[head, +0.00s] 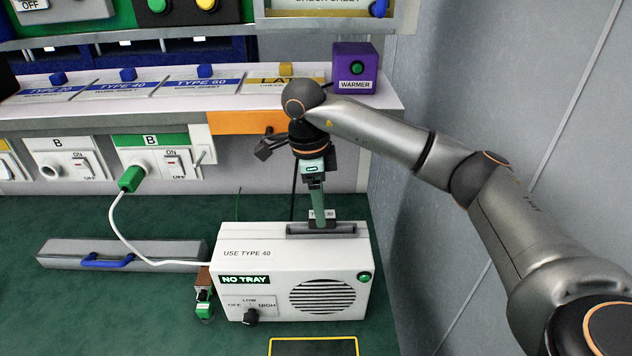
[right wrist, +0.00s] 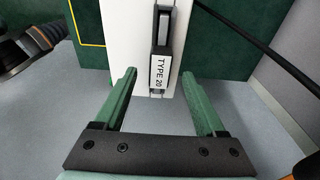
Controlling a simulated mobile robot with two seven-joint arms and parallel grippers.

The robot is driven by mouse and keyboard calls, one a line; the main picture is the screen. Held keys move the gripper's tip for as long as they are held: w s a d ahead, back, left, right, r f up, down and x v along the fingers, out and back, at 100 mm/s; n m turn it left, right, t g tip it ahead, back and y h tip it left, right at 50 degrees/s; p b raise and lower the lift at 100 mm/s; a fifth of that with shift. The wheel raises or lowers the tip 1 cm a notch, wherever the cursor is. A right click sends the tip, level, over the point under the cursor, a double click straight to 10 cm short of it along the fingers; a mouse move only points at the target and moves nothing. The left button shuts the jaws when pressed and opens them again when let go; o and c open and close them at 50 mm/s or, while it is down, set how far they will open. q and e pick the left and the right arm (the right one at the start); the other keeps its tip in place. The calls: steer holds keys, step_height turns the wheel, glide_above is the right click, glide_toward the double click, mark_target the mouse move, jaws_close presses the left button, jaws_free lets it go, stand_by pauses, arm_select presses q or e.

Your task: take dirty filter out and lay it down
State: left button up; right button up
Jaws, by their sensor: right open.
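A white machine box (head: 270,252) marked "USE TYPE 40" stands on the green surface, with a lit "NO TRAY" sign on its front. A filter (right wrist: 159,73) with a white "TYPE 20" tag sits in the dark slot (head: 352,228) on the box's top. Whether the filter is dirty cannot be seen. My right gripper (head: 320,222) points down at the slot. In the right wrist view its fingers (right wrist: 158,76) are open, one on each side of the tag and apart from it. My left gripper is not in view.
A yellow-outlined area (head: 313,347) lies in front of the box. A grey case (head: 120,252) with a blue handle and a white cable (head: 122,225) with a green plug are at left. A purple WARMER box (head: 355,66) stands on the shelf behind. A grey wall is at right.

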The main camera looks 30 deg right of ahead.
steer(key=shift+s+d+f, duration=0.1)
steer(key=shift+d+f, duration=0.05)
steer(key=shift+f, duration=1.15)
steer(key=shift+s+d+f, duration=0.1)
steer(key=shift+f, duration=1.2)
steer(key=shift+c, duration=0.3)
jaws_close()
